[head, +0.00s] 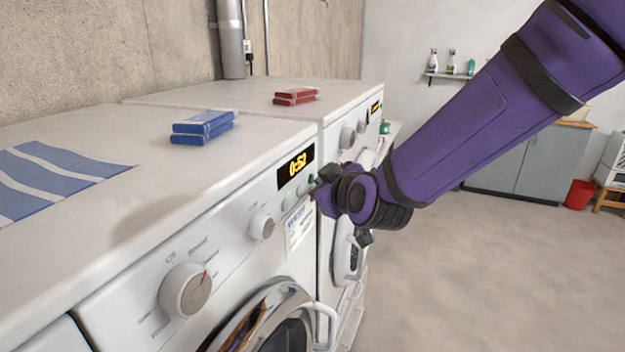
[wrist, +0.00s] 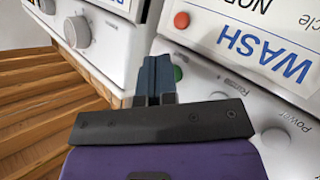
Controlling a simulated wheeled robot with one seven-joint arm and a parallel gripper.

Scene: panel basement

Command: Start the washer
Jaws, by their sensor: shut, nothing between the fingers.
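The white washer (head: 222,240) stands at the front left in the head view, with a large dial (head: 186,290), a smaller knob (head: 261,226) and a lit display (head: 295,164) reading 0:52. Its panel fills the right of the wrist view, with a green button (wrist: 178,73), a red round spot (wrist: 181,20), pale round buttons marked Remote and Power, and a WASH label (wrist: 265,52). My gripper (head: 316,187) is shut and empty at the right end of the panel. In the wrist view its fingertips (wrist: 155,62) are right beside the green button, partly covering it; I cannot tell whether they touch it.
A second white machine (head: 345,112) stands just beyond the washer. Blue boxes (head: 202,127), red boxes (head: 295,97) and a striped cloth (head: 55,178) lie on top. The floor (head: 480,270) to the right is clear; a red bin (head: 579,194) stands far off.

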